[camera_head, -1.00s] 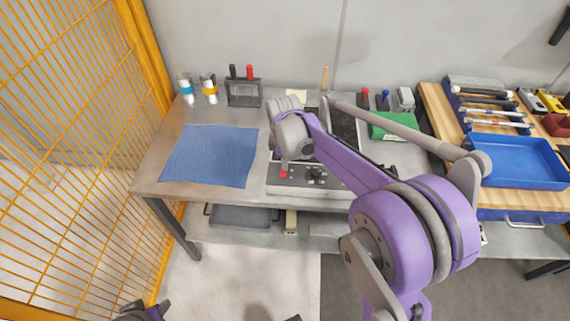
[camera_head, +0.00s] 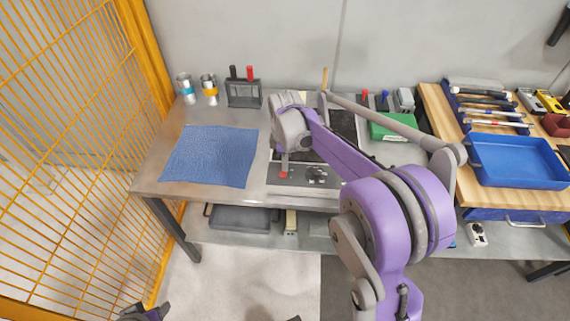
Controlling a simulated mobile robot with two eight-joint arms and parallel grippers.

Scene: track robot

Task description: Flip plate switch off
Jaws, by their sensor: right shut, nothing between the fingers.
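A grey device with a dark top plate (camera_head: 342,124) stands on the workbench, partly hidden behind my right arm. Its front panel (camera_head: 300,188) carries a small red switch (camera_head: 284,175) at the left and a dark knob (camera_head: 316,174) to its right. My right gripper (camera_head: 284,166) points down just above the red switch, shut and empty. I cannot tell if it touches the switch or which way the switch is set. Part of my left gripper (camera_head: 142,312) shows at the bottom left edge, far from the device; its jaw state is unclear.
A blue cloth (camera_head: 210,156) lies left of the device. Two cans (camera_head: 209,91) and a rack (camera_head: 243,92) stand behind it. A green item (camera_head: 393,127) and a blue tray (camera_head: 515,160) are to the right. Yellow mesh fencing (camera_head: 70,140) borders the left.

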